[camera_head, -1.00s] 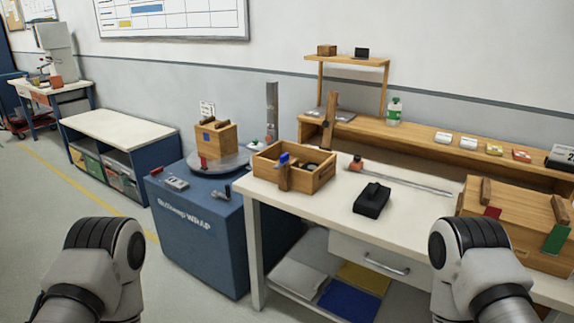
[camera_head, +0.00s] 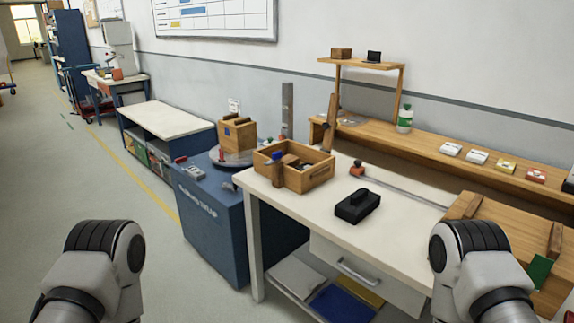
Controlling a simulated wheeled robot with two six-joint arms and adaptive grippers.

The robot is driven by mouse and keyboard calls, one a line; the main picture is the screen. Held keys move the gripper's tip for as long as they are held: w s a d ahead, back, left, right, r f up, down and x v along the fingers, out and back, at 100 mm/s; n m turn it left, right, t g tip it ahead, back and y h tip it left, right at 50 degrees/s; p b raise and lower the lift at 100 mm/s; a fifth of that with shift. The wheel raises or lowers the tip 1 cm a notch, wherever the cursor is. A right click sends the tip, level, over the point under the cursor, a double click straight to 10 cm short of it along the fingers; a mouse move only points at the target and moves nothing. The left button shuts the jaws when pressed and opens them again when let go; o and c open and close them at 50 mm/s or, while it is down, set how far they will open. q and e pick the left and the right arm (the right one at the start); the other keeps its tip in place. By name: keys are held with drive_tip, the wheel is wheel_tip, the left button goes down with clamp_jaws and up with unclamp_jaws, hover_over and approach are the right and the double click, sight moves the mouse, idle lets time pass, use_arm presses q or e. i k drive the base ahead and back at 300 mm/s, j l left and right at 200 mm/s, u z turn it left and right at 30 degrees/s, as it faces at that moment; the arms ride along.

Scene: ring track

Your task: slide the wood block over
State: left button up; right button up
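Several wooden things could be the wood block, and I cannot tell which one the task means. A wooden box-shaped block (camera_head: 238,137) sits on the round grey turntable of the blue wrap machine (camera_head: 207,210). A small wooden block (camera_head: 341,53) sits on the raised shelf. Only rounded grey and black parts of my two arms show at the bottom left and bottom right. Both grippers are out of view.
An open wooden tray (camera_head: 309,179) with small items stands at the table's left end. A black block (camera_head: 357,206) and a thin metal rod (camera_head: 405,190) lie on the table. Open floor (camera_head: 110,190) lies at the left.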

sight(289, 160)
drive_tip(key=i+j+u, duration=0.35)
drive_tip(key=i, duration=0.3)
drive_tip(key=i+u, duration=0.35)
drive_tip(key=i, duration=0.3)
